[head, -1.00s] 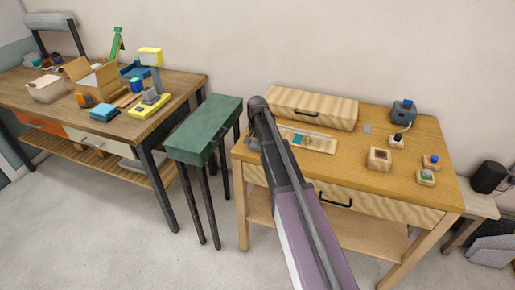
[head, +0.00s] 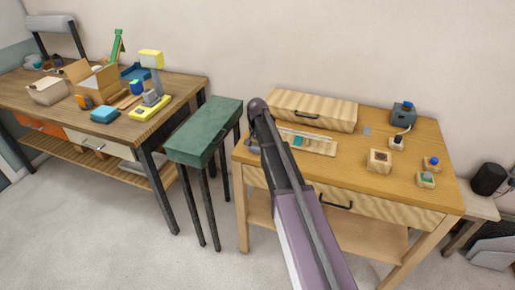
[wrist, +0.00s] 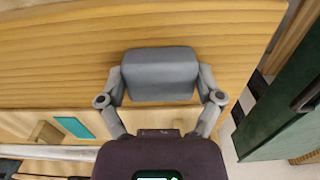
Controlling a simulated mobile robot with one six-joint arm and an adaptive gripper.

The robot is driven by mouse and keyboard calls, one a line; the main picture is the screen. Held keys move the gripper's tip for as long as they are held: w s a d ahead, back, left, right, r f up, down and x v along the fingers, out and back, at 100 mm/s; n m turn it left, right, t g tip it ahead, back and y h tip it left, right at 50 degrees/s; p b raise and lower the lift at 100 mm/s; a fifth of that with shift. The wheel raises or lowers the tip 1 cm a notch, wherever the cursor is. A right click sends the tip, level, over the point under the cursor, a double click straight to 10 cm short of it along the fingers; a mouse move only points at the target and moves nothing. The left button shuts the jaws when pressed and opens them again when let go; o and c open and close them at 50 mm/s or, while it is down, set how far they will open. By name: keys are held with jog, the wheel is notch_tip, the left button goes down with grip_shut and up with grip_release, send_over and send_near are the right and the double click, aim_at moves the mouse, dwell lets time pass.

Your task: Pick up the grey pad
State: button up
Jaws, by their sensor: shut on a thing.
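The grey pad (wrist: 160,73) is a smooth, rounded block in the wrist view. My gripper (wrist: 160,86) has a finger at each side of it and is shut on it. The wooden tabletop lies behind the pad, and I cannot tell how much gap there is beneath it.
A pale tray (wrist: 35,128) with a turquoise square (wrist: 75,127) and a glass rod (wrist: 50,152) is close by. A green stool (head: 205,130) stands left of the table. A wooden drawer box (head: 312,108) is behind; small blocks (head: 379,161) stand right.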

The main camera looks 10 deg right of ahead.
aim_at(257, 146)
jog(key=shift+r, duration=0.2)
notch_tip(257, 146, up, 4)
jog(key=p, duration=0.4)
jog(key=shift+f, duration=0.15)
jog(key=s, duration=1.6)
jog(key=shift+a+r+p, duration=0.15)
jog(key=shift+r+p, duration=0.3)
jog(key=o, duration=0.4)
jog(key=shift+c, duration=0.2)
jog(key=c, duration=0.4)
jog(key=shift+o, duration=0.2)
